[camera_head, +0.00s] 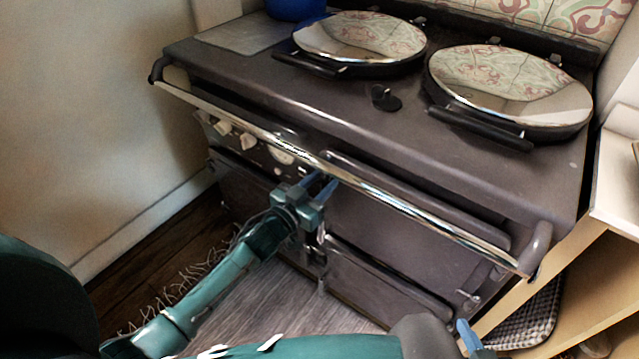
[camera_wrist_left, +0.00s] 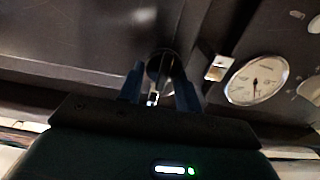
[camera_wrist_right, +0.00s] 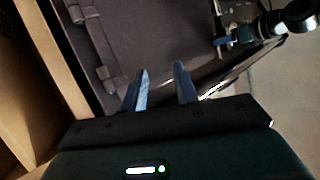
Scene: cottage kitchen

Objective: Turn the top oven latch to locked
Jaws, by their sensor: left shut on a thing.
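The dark range cooker (camera_head: 420,230) has an upper oven door (camera_head: 390,225) below its front rail. My left gripper (camera_head: 318,188) is at the left edge of this door, under the rail. In the left wrist view its blue fingers (camera_wrist_left: 160,92) are shut on the top oven latch (camera_wrist_left: 158,70), a small dark and shiny piece between them. In the head view the latch is hidden by the gripper, and I cannot tell its exact angle. My right gripper (camera_wrist_right: 161,85) is open and empty, in front of the cooker's right side; only a blue fingertip shows in the head view (camera_head: 467,334).
The chrome rail (camera_head: 400,207) runs just above the left gripper. A round gauge (camera_wrist_left: 257,80) and knobs (camera_head: 222,127) are beside it on the left. The lower door (camera_head: 370,285) is below. A wooden shelf unit (camera_head: 590,255) stands at the right.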

